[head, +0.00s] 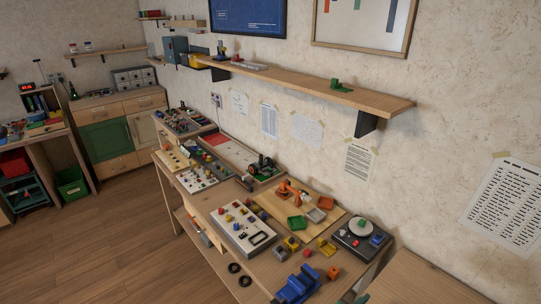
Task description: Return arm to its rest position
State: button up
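My arm and my gripper are not in the head view, so I cannot see whether the gripper is open or shut or what pose the arm is in. The view looks down on a long wooden workbench (207,205) along a pale textured wall. A small orange model arm (291,192) stands on a light wooden board on the bench; it is part of the scene.
A control panel with coloured knobs (243,230), a dark turntable-like device (361,236) and a blue vise-like object (298,285) crowd the bench. A wall shelf (320,86) juts out above. The wooden floor (120,245) at left is clear.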

jog(key=s+a+f+n+t+y, duration=0.2)
jog(key=s+a+f, duration=0.15)
jog(key=a, duration=0.35)
jog(key=s+a+f+n+t+y, duration=0.1)
jog(key=s+a+f+n, duration=0.1)
jog(key=s+a+f, duration=0.3)
jog(key=s+a+f+n+t+y, duration=0.1)
jog(key=s+a+n+t+y, duration=0.1)
jog(key=a, duration=0.6)
jog(key=s+a+r+n+t+y, duration=0.1)
jog(key=s+a+r+y, duration=0.1)
jog(key=s, duration=0.7)
jog(key=s+a+r+n+t+y, duration=0.1)
jog(key=s+a+r, duration=0.3)
jog(key=s, duration=0.6)
jog(key=shift+a+r+n+y, duration=0.3)
jog(key=shift+a+n+y, duration=0.3)
jog(key=shift+a+n, duration=0.25)
jog(key=shift+a, duration=0.1)
jog(key=shift+c, duration=0.6)
